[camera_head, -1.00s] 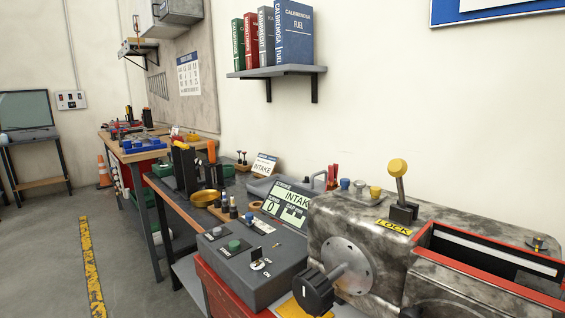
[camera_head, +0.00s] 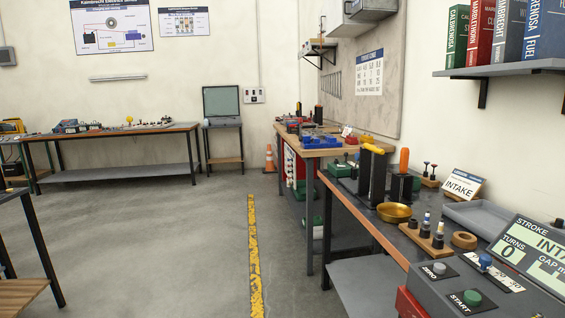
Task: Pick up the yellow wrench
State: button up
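I cannot make out a yellow wrench for certain. A small yellow tool-like piece (camera_head: 373,149) lies across the top of a black upright holder (camera_head: 371,177) on the bench at the right. It is too small to tell whether it is a wrench. My gripper is not in view.
An orange handle (camera_head: 404,160) stands in a second black holder beside it. A brass bowl (camera_head: 393,212) and a grey control box (camera_head: 470,290) sit nearer. An orange cone (camera_head: 269,159) stands further back. The floor (camera_head: 150,240) is clear around a yellow stripe (camera_head: 255,260).

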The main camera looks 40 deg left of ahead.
aim_at(380, 151)
jog(key=u, duration=0.5)
jog(key=i+j+z, duration=0.1)
jog(key=i+j, duration=0.4)
jog(key=i, duration=0.3)
jog(key=i+j, duration=0.55)
jog(key=i, duration=0.2)
jog(key=i+j+z, duration=0.15)
jog(key=i+j, duration=0.4)
jog(key=i, duration=0.2)
